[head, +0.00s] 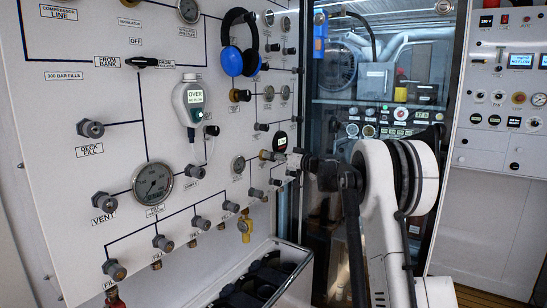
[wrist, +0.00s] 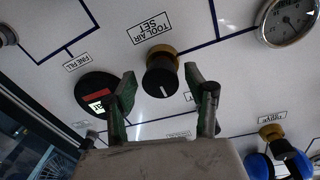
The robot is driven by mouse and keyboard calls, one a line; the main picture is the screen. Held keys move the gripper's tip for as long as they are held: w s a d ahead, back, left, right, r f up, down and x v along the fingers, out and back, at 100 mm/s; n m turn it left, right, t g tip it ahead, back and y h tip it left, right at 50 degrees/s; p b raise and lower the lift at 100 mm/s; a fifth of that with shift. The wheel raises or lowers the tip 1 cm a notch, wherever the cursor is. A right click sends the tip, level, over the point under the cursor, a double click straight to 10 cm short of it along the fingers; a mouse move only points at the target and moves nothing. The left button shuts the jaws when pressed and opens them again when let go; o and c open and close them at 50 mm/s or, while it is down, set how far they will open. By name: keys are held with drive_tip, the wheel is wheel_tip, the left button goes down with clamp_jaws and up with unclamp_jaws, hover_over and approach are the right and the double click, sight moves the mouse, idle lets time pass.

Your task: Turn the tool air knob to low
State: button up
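The tool air knob (wrist: 161,80) is a black round knob on a brass collar, under an upside-down "TOOL AIR SET" label (wrist: 150,29) in the wrist view. Its white mark points toward the bottom of that picture. My gripper (wrist: 160,72) is open, with one dark green finger on each side of the knob. Gaps show between the fingers and the knob, so I see no grip on it. In the head view the knob (head: 267,155) is small, and my gripper (head: 294,160) is close to the panel at its right. I cannot read a low marking.
A round black display (wrist: 97,93) sits beside the knob, partly behind the left finger. A gauge (wrist: 289,20) is at upper right. Blue headphones (head: 240,43) hang on the panel (head: 60,110), which carries several other knobs and valves. A glass door (head: 380,75) stands right.

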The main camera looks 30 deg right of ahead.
drive_tip(key=shift+s, duration=0.1)
drive_tip(key=v, duration=1.2)
drive_tip(key=s+a+f+g+h, duration=0.1)
drive_tip(key=s+a+g, duration=0.1)
drive_tip(key=s+a, duration=0.55)
drive_tip(key=s+a+m+g, duration=0.1)
drive_tip(key=s+a+g, duration=0.3)
drive_tip(key=a, duration=0.7)
drive_tip(key=s+a+f+g+h, duration=0.1)
drive_tip(key=s+a, duration=0.6)
drive_tip(key=a, duration=0.2)
drive_tip(key=s+a+f+h, duration=0.1)
drive_tip(key=s+f, duration=0.3)
drive_tip(key=s, duration=0.5)
drive_tip(key=s+a+f+m+g+h, duration=0.1)
drive_tip(key=s+a+f+h, duration=0.1)
drive_tip(key=s, duration=0.7)
drive_tip(key=s+a+f+g+h, duration=0.1)
drive_tip(key=s+a+f+h, duration=0.1)
drive_tip(key=s+f, duration=0.5)
drive_tip(key=s, duration=0.3)
drive_tip(key=shift+h, duration=0.4)
